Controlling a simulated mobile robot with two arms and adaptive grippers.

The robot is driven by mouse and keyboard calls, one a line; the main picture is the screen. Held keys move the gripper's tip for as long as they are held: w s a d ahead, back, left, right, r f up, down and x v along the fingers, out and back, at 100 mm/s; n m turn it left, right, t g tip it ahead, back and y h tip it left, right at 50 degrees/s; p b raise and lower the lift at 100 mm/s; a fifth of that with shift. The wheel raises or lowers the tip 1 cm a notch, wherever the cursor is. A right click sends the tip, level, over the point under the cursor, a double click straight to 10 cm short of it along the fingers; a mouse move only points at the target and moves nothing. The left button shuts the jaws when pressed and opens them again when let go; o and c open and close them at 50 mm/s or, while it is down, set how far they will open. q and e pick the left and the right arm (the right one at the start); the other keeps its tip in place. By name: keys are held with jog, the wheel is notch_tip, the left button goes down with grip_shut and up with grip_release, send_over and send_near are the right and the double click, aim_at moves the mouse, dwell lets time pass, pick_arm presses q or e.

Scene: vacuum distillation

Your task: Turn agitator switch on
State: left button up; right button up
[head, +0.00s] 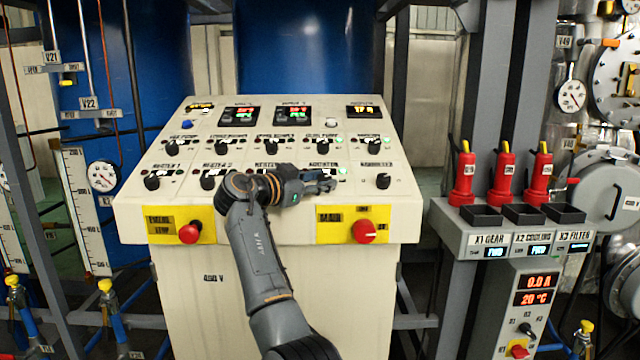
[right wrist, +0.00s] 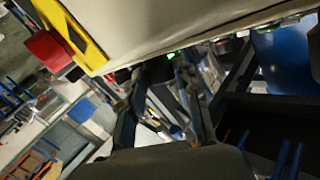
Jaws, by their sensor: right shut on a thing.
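The cream control panel (head: 270,222) stands in front of me with rows of black rotary knobs on its sloped face. The agitator label (head: 323,167) is in the lower row, with a lit green lamp (head: 342,170) at its right. My right gripper (head: 325,184) lies over the spot below this label and is shut on the agitator switch, whose knob it hides. In the right wrist view the fingers of my right gripper (right wrist: 163,75) reach to the panel edge, close to a green light (right wrist: 171,55); the knob is dark and unclear there. My left gripper is not in view.
Red emergency knobs sit on yellow plates, one at the left (head: 189,233) and one at the right (head: 364,231), below the gripper's row. Another black knob (head: 383,181) is just right of my gripper. A grey stand (head: 480,245) with red handles is at the right.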

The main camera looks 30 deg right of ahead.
dwell(0.4)
jog(key=o, duration=1.1)
jog(key=shift+o, duration=0.2)
jog(key=shift+a, duration=0.1)
jog(key=v, duration=1.1)
jog(key=shift+a, duration=0.4)
